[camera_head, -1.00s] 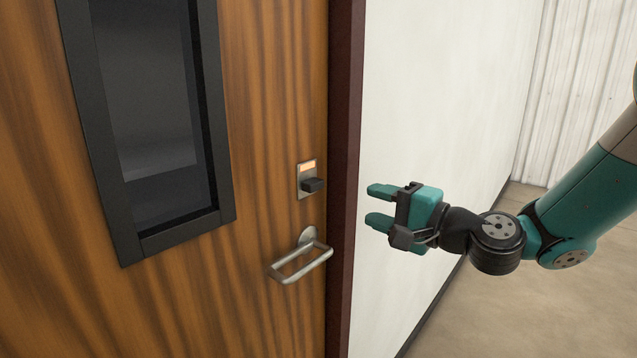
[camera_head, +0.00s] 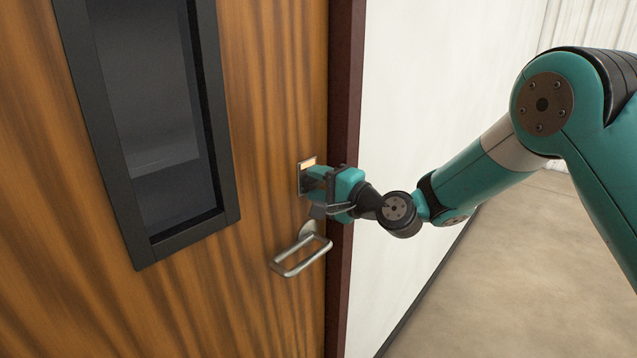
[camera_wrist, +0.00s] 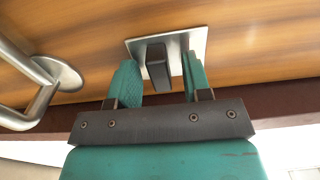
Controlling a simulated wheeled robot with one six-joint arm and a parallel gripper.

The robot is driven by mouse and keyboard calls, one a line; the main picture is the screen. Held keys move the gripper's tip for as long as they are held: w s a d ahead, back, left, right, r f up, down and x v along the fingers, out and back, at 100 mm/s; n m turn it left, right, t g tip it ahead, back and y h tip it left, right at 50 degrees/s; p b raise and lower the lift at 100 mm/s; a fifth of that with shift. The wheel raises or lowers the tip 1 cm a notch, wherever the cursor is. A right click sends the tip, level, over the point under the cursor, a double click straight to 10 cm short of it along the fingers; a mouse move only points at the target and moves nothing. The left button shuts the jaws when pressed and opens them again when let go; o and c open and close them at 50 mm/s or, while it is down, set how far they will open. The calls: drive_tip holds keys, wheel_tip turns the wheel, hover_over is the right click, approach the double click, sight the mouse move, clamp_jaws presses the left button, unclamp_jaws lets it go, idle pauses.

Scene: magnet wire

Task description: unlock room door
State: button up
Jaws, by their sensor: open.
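The wooden room door (camera_head: 265,120) is closed in its dark red frame, with a lock plate (camera_head: 307,163) above the handle. In the wrist view the lock's dark thumb-turn knob (camera_wrist: 157,66) stands out from the silver plate (camera_wrist: 185,42). My gripper (camera_head: 312,188) is at the lock in the head view and hides the knob there. In the wrist view my gripper (camera_wrist: 160,80) is open, with one teal finger on each side of the knob. A gap shows between the knob and each finger.
The silver lever handle (camera_head: 300,258) sits just below my gripper; it also shows at the left in the wrist view (camera_wrist: 40,85). The door has a dark-framed window (camera_head: 165,130). A white wall (camera_head: 430,90) stands to the right, above open floor.

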clamp_jaws()
drive_tip(key=shift+f+b, duration=0.1)
drive_tip(key=shift+b, duration=0.3)
drive_tip(key=n+b, duration=0.2)
drive_tip(key=b, duration=0.1)
drive_tip(key=n+b, duration=0.1)
drive_tip(key=b, duration=0.1)
drive_tip(key=shift+f+n, duration=0.25)
drive_tip(key=shift+n, duration=0.15)
drive_tip(key=n+b, duration=0.5)
drive_tip(key=b, duration=0.3)
drive_tip(key=n+b, duration=0.5)
drive_tip(key=b, duration=0.2)
drive_tip(key=shift+n, duration=0.4)
drive_tip(key=n+b, duration=0.3)
drive_tip(key=b, duration=0.1)
drive_tip(key=shift+r, duration=0.2)
drive_tip(key=shift+r+n, duration=0.1)
drive_tip(key=shift+n, duration=0.2)
